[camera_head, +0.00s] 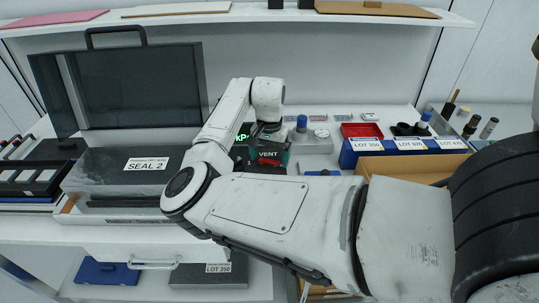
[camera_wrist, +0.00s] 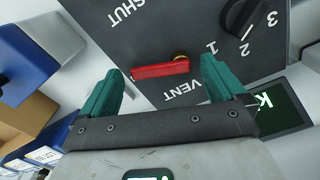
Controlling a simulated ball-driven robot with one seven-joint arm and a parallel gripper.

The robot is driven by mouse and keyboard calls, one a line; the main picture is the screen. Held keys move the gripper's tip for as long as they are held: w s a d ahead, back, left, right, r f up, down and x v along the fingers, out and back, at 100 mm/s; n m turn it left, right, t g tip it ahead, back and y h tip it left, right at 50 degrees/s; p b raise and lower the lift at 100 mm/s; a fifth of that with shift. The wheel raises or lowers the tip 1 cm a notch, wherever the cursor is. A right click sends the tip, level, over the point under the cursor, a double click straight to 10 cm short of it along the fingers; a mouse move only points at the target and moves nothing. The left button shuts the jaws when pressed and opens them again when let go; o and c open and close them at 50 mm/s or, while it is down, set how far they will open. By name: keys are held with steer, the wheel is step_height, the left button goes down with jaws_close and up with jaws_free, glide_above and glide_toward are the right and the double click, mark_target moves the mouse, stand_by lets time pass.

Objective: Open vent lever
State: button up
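The vent lever (camera_wrist: 160,69) is a red bar on a dark panel (camera_wrist: 200,30), close in front of my gripper in the wrist view. A brass-coloured pivot shows at its right end. The lever lies beside the word VENT, and the word SHUT is farther up the panel. My gripper (camera_wrist: 160,82) is open, with one teal finger on each side of the lever's span. I cannot tell whether either finger touches it. In the head view my gripper (camera_head: 268,150) is at the panel, and the lever (camera_head: 268,161) shows small near the VENT label.
A black numbered knob (camera_wrist: 243,17) and a lit green display (camera_wrist: 280,108) are right of the lever in the wrist view. Blue lot bins (camera_head: 347,158) stand right of the panel. A case marked SEAL 2 (camera_head: 110,178) with a raised lid (camera_head: 135,85) stands left.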

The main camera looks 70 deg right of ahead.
steer(key=c, duration=0.9)
steer(key=shift+s+d+r+n+p, duration=0.1)
steer(key=shift+d+r+n+p, duration=0.15)
steer(key=shift+n+p, duration=0.7)
steer(key=shift+c, duration=0.2)
steer(key=shift+f+n+p, duration=0.15)
steer(key=shift+n+p, duration=0.1)
steer(key=shift+p, duration=0.3)
steer(key=o, duration=1.1)
steer(key=shift+c, duration=0.2)
step_height(320, 180, up, 11)
steer(key=b, duration=0.1)
steer(key=shift+f+b, duration=0.15)
steer(key=shift+b, duration=0.15)
